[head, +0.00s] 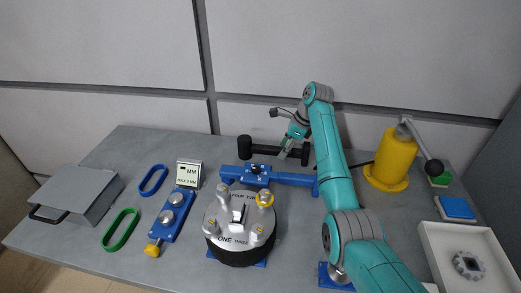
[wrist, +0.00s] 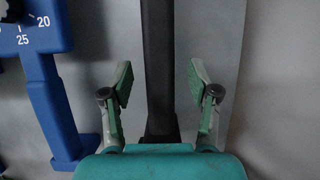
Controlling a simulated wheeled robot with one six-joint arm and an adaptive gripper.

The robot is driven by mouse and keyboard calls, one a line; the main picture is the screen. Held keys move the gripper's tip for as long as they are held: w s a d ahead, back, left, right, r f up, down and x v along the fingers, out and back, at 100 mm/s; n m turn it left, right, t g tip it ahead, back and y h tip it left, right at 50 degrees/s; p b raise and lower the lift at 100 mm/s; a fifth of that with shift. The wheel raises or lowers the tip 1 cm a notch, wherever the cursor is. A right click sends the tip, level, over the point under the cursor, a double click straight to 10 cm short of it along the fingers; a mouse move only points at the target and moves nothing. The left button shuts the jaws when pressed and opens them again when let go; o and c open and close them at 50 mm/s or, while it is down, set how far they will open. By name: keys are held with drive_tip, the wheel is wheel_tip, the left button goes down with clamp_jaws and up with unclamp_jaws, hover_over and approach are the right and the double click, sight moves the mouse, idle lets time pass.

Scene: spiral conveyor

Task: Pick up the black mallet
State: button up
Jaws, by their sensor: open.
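The black mallet (head: 262,142) lies at the back of the table in the head view, with a thick black head at its left end and a dark block at its right end. In the wrist view a long dark bar of the mallet (wrist: 158,60) runs up the middle of the picture. My gripper (head: 288,150) is over the right part of the mallet. In the wrist view my gripper (wrist: 160,83) is open, one finger on each side of the bar, with gaps on both sides. I cannot tell how far above it the fingers are.
A blue fixture (head: 290,178) with a scale stands just in front of the mallet; its blue arm (wrist: 48,95) is close on the left in the wrist view. A round grey device (head: 225,220) is nearer, a yellow press (head: 392,160) to the right. The back wall is close behind.

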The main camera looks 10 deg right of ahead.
sight(281, 148)
drive_tip(key=shift+x, duration=1.05)
clamp_jaws()
drive_tip(key=shift+r, duration=0.1)
wheel_tip(281, 148, up, 10)
drive_tip(key=shift+f, duration=0.1)
drive_tip(key=c, duration=0.9)
unclamp_jaws()
clamp_jaws()
drive_tip(key=shift+a, duration=0.1)
